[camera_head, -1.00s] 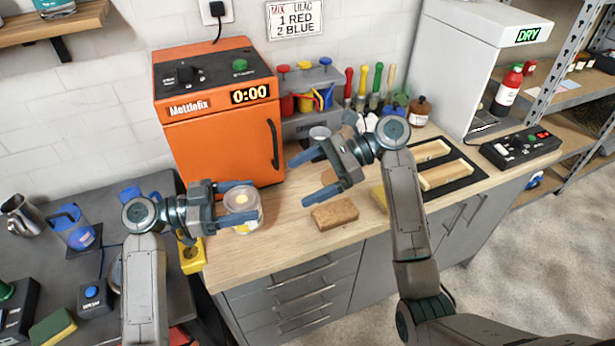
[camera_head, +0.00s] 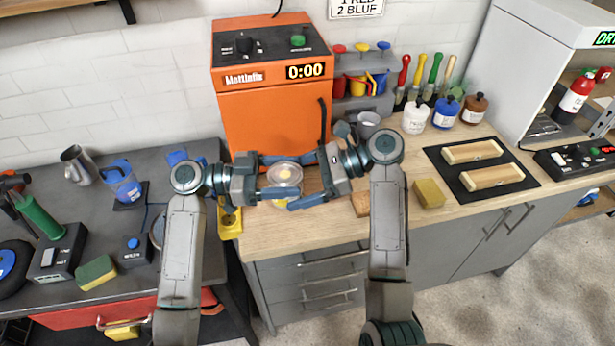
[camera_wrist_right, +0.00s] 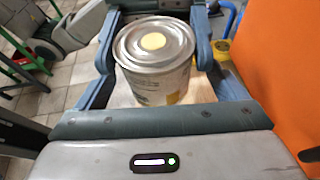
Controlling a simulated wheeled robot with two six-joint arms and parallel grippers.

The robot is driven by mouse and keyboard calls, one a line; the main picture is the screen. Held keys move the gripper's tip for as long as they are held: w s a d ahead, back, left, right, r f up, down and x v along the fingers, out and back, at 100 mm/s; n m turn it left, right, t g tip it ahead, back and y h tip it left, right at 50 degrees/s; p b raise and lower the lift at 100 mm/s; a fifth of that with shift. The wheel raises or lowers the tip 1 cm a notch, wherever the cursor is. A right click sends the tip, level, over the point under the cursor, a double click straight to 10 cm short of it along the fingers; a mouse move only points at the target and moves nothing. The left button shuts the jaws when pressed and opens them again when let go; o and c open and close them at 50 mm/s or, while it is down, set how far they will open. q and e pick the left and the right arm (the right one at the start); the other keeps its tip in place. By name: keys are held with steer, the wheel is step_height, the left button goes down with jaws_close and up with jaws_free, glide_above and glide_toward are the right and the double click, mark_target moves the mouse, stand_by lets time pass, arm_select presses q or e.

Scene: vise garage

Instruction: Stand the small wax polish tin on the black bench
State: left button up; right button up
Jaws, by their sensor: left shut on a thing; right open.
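The wax polish tin (camera_head: 285,174), a round silver can with a pale yellow dot on its lid, is upright at the wooden counter's left part, in front of the orange oven. My left gripper (camera_head: 279,180) is shut on it from the left. My right gripper (camera_head: 303,180) is open, its fingers reaching around the tin from the right. In the right wrist view the tin (camera_wrist_right: 155,58) sits between my right fingers (camera_wrist_right: 158,62), with gaps beside it. Whether its base touches the counter is hard to tell. The black bench (camera_head: 72,205) is at the left.
The orange oven (camera_head: 268,120) stands close behind the tin. A yellow block (camera_head: 230,222) is at the counter's left edge.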

steer(key=c, duration=1.3)
arm_select(q)
steer(key=o, duration=1.3)
arm_select(e)
steer(key=shift+o, duration=0.2)
